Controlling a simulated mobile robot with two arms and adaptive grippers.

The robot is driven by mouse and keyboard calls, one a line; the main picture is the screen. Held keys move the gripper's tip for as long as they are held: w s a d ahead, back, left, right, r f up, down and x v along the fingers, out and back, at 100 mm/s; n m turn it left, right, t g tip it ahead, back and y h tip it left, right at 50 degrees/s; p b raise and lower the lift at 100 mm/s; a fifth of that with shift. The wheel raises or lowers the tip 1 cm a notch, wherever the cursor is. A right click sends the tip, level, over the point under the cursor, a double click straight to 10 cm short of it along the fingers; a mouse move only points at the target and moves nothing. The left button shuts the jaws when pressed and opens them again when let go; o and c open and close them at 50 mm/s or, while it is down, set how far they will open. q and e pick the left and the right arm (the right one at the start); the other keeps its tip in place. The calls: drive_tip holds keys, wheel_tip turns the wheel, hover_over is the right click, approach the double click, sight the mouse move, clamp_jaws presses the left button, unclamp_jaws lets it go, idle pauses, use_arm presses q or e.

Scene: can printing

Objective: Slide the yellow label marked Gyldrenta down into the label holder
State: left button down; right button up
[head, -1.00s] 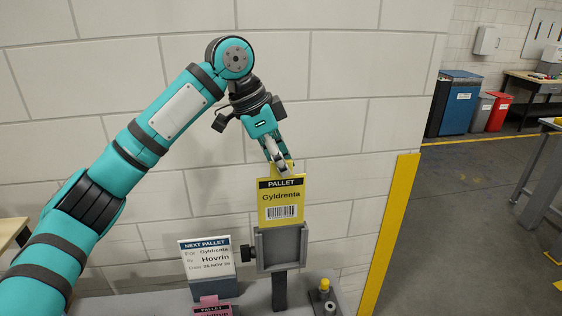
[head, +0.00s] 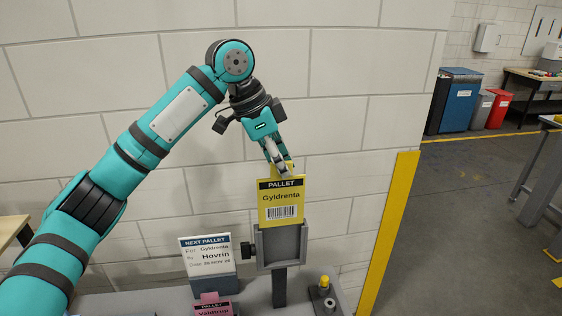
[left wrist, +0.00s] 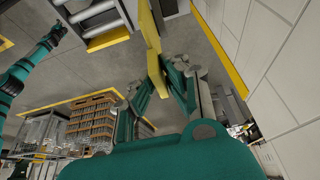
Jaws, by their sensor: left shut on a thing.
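The yellow label (head: 281,203) reads "PALLET Gyldrenta" with a barcode and is upright in the head view. My left gripper (head: 281,170) is shut on its top edge; in the left wrist view the fingers (left wrist: 166,78) close on the yellow label (left wrist: 152,45), seen nearly edge-on. The grey label holder (head: 281,247) stands on a post directly below. The label's bottom edge is at the holder's top; I cannot tell whether it is inside the side rails.
A "NEXT PALLET" card (head: 207,258) naming Gyldrenta and Hovrin stands left of the holder. A pink label (head: 212,306) is in front of it. A dark knob (head: 248,249) sticks out left of the holder. A yellow-topped button (head: 324,284) is at right. A wall is behind.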

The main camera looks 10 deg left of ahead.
sight(278, 177)
use_arm(q)
drive_tip(key=shift+f+b, duration=0.6)
drive_tip(key=shift+f, duration=1.45)
drive_tip(key=shift+f+b, duration=0.9)
drive_tip(key=shift+f, duration=3.1)
drive_tip(key=c, duration=1.3)
unclamp_jaws()
drive_tip(key=v, duration=1.2)
